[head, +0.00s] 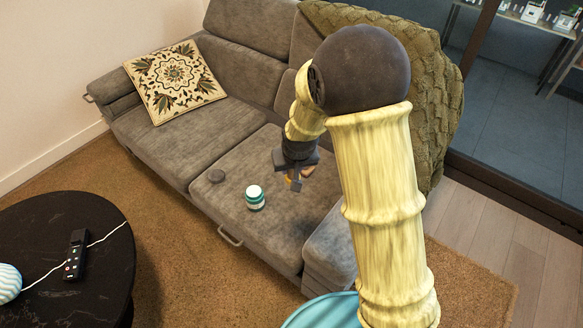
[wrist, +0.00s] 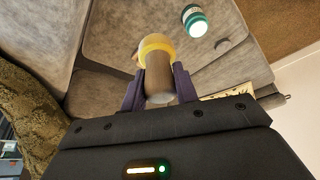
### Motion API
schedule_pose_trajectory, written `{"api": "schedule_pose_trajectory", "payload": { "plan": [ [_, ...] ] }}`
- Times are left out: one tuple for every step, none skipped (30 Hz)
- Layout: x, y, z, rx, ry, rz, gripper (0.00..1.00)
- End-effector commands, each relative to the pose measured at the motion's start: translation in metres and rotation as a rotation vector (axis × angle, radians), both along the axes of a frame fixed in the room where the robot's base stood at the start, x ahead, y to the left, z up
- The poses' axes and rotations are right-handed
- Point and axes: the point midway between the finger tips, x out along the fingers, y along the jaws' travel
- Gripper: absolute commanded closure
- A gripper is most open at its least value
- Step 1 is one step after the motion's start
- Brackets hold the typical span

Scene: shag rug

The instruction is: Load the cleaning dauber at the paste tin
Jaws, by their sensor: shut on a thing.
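The paste tin (head: 255,198) is a small white and teal jar standing on the grey sofa seat. It also shows at the top of the wrist view (wrist: 196,20). Its top looks pale; whether it is open I cannot tell. My gripper (head: 296,178) is above the seat, to the right of the tin and apart from it. In the wrist view, my gripper (wrist: 157,90) is shut on the dauber (wrist: 158,84), which has a brown handle and a yellow band or head. The dauber's far end is partly hidden. In the head view the dauber is mostly hidden by the gripper.
A small dark grey disc (head: 216,176) lies on the sofa seat (head: 240,160) left of the tin. A patterned cushion (head: 175,80) and a green knitted throw (head: 435,110) are on the sofa. A round black table (head: 110,270) with a remote (head: 76,255) stands front left.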

Motion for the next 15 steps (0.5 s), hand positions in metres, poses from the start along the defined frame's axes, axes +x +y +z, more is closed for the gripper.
{"api": "schedule_pose_trajectory", "payload": {
  "plan": [
    [0.000, 0.000, 0.000, 0.000, 0.000, 0.000, 0.93],
    [0.000, 0.000, 0.000, 0.000, 0.000, 0.000, 0.93],
    [0.000, 0.000, 0.000, 0.000, 0.000, 0.000, 0.93],
    [0.000, 0.000, 0.000, 0.000, 0.000, 0.000, 0.93],
    [0.000, 0.000, 0.000, 0.000, 0.000, 0.000, 0.93],
    [0.000, 0.000, 0.000, 0.000, 0.000, 0.000, 0.93],
    [0.000, 0.000, 0.000, 0.000, 0.000, 0.000, 0.93],
    [0.000, 0.000, 0.000, 0.000, 0.000, 0.000, 0.93],
    [0.000, 0.000, 0.000, 0.000, 0.000, 0.000, 0.93],
    [0.000, -0.001, -0.001, -0.001, 0.000, -0.001, 0.93],
    [0.000, -0.002, -0.001, 0.000, 0.001, -0.002, 0.93],
    [0.000, -0.005, -0.003, -0.002, 0.002, -0.007, 0.93],
    [0.000, -0.008, -0.006, -0.002, 0.002, -0.012, 0.93],
    [0.001, -0.013, -0.008, -0.004, 0.002, -0.019, 0.93],
    [0.001, -0.021, -0.013, -0.005, 0.003, -0.030, 0.93]
  ]
}}
